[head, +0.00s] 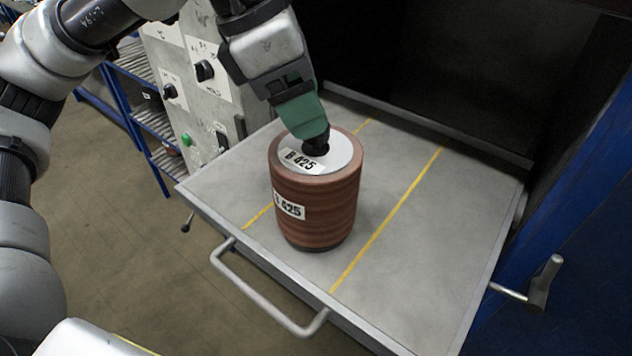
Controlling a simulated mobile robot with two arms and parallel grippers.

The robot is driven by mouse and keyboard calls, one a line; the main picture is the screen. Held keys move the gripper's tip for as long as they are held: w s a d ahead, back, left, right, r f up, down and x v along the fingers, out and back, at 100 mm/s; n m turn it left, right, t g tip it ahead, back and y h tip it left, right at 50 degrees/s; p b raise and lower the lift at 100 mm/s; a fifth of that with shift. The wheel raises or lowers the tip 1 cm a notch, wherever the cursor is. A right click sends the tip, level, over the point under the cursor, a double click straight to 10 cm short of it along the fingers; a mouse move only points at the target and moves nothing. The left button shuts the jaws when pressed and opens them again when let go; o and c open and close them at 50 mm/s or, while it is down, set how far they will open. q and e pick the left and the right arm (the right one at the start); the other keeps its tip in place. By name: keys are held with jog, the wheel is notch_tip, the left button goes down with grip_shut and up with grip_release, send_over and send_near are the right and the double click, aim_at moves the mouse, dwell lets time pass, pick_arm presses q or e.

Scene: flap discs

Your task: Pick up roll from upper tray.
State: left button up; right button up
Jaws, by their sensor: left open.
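A brown roll (318,212) stands upright on the grey metal tray (440,250), left of the tray's middle. It has a light grey top disc, with a white "B 425" label on the top and another on its side. My left gripper (314,146) comes down from above and has its dark tip at the top disc, near the disc's back edge. The left gripper is open. Whether its fingers touch the roll, or reach into its centre, cannot be told. My right gripper is not in view.
Yellow lines (388,218) cross the tray. A bar handle (268,296) sticks out at its front, and a lever (540,282) at its right. A panel with knobs (204,71) stands behind left, beside a blue rack (130,95). The tray right of the roll is clear.

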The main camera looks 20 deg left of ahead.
aim_at(315, 180)
pick_arm(q)
jog(key=p+x, duration=0.1)
jog(key=x, duration=0.2)
jog(key=shift+w+f, duration=0.1)
jog(key=shift+f, duration=0.15)
jog(key=shift+d+f, duration=0.1)
jog(key=shift+f, duration=0.25)
jog(key=c, duration=0.6)
grip_shut()
jog(key=shift+w+r, duration=0.15)
jog(key=shift+r, duration=0.05)
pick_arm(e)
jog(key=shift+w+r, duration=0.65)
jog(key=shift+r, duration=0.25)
